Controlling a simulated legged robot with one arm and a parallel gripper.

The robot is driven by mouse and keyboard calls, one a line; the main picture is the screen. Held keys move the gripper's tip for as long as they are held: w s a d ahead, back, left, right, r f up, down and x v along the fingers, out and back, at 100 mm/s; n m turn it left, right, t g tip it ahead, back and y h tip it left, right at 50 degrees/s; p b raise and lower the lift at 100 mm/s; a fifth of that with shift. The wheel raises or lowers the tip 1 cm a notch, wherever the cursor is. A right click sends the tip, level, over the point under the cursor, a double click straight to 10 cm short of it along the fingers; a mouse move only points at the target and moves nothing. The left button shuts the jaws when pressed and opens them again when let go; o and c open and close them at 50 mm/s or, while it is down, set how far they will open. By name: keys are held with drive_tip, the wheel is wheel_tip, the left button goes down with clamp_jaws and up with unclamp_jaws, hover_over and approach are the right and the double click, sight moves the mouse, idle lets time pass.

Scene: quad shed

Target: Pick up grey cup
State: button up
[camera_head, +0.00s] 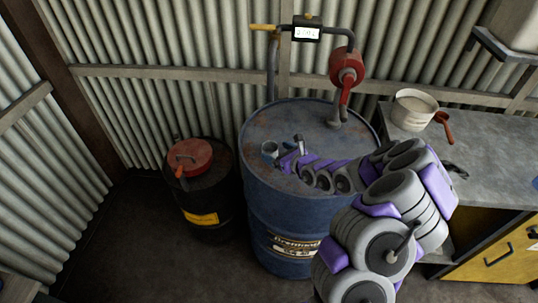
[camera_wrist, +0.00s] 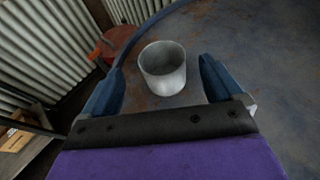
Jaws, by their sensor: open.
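A small grey cup (camera_head: 269,149) stands upright on the rusty top of the blue drum (camera_head: 294,112), near its left edge. In the wrist view the cup (camera_wrist: 163,72) stands between and just beyond my two blue fingers, with its open top showing. My gripper (camera_head: 288,150) reaches over the drum from the right, close to the cup. In the wrist view my gripper (camera_wrist: 160,88) is open, with a finger on each side and gaps to the cup. Whether the fingertips reach past the cup's near side is hard to tell.
A pump with a red body (camera_head: 346,68) and a meter (camera_head: 306,29) rises from the drum's back. A dark barrel with a red lid (camera_head: 190,158) stands left. A workbench (camera_head: 490,160) at right holds a pale pot (camera_head: 413,109). Corrugated walls close the back.

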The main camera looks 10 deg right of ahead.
sight(271, 148)
drive_tip(key=shift+d+b+x, duration=0.25)
drive_tip(key=shift+b+x, duration=0.05)
drive_tip(key=shift+x, duration=1.1)
drive_tip(key=shift+w+a, duration=0.1)
drive_tip(key=shift+c, duration=0.3)
drive_tip(key=c, duration=1.1)
